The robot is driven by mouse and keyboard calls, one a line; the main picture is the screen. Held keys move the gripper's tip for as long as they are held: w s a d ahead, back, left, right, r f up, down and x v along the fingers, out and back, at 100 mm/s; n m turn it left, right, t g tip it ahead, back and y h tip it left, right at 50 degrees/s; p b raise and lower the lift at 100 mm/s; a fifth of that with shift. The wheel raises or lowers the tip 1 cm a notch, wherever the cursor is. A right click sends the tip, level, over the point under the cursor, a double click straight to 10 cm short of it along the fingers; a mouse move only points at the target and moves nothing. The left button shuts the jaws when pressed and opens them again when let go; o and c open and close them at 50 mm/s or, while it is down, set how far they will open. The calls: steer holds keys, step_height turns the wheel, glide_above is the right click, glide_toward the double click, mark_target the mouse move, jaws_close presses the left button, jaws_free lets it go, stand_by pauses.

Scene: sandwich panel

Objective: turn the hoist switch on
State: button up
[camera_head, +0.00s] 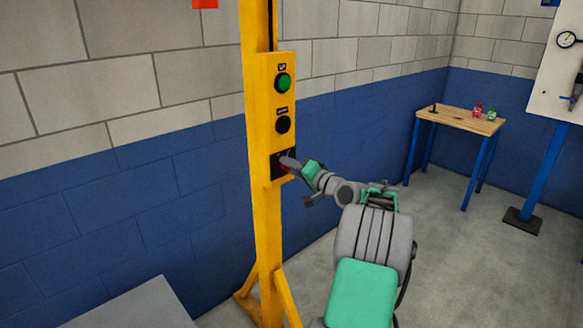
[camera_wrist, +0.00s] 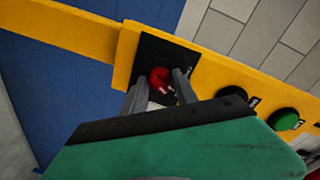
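The hoist switch is a red rotary knob (camera_wrist: 162,80) on a black plate (camera_wrist: 168,50), low on a yellow control panel (camera_head: 262,100). In the head view my gripper (camera_head: 290,164) reaches the panel from the right.
Above the switch are a black button (camera_head: 283,124) and a green button (camera_head: 283,83), near my gripper's side. The panel sits on a yellow post (camera_head: 266,230) with angled feet. A wooden table (camera_head: 460,120) with small items stands at the back right. Open floor lies between.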

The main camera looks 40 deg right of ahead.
steer(key=o, duration=0.3)
steer(key=s, duration=0.2)
steer(key=s+b, duration=0.1)
steer(key=s, duration=0.4)
steer(key=shift+s+r, duration=0.25)
steer(key=shift+s, duration=0.15)
